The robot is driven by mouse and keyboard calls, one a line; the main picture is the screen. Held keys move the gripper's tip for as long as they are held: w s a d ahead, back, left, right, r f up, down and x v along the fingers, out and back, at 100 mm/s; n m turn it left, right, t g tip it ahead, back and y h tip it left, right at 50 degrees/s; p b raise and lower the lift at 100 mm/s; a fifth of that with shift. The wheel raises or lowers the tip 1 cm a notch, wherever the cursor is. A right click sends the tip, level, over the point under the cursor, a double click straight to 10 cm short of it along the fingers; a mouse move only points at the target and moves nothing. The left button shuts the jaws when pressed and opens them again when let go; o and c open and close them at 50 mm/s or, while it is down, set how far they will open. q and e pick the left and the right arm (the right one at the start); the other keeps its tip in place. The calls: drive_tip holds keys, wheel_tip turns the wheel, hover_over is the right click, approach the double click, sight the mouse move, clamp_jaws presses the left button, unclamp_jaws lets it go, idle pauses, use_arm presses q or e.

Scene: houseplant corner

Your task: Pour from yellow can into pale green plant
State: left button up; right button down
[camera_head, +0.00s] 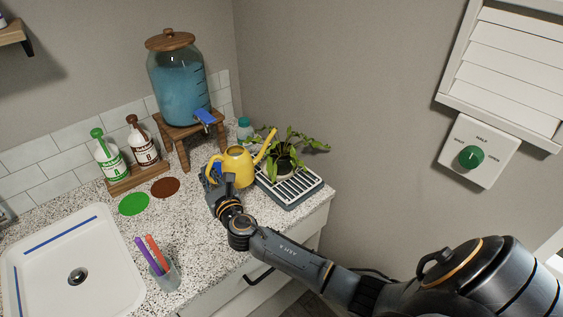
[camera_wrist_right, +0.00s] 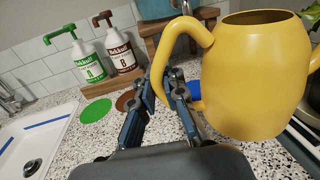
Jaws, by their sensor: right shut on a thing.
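The yellow can (camera_head: 235,168) is a watering can with its long spout pointing up and right toward the plant. The spout end is close to the leaves of the pale green plant (camera_head: 290,143), which stands in a pot on a slatted tray (camera_head: 306,185). My right gripper (camera_head: 216,175) is shut on the can's handle. The right wrist view shows the fingers (camera_wrist_right: 162,82) around the handle and the can body (camera_wrist_right: 252,75) to their right. The can looks about upright; I cannot tell whether its base touches the counter. No pouring water shows. My left gripper is not in view.
A dispenser of blue liquid (camera_head: 178,88) stands on a wooden stand behind the can. Two pump bottles (camera_head: 108,160) and a sink (camera_head: 108,262) are left. A cup with markers (camera_head: 166,275) stands at the front. The wall is close behind the plant.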

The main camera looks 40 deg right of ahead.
drive_tip(key=shift+r, duration=0.1)
drive_tip(key=a+r+p, duration=0.1)
drive_tip(key=a, duration=0.1)
drive_tip(key=a+r+p, duration=0.1)
drive_tip(key=a+r, duration=0.1)
drive_tip(key=shift+w+p, duration=0.1)
drive_tip(key=shift+p, duration=0.3)
idle(0.4)
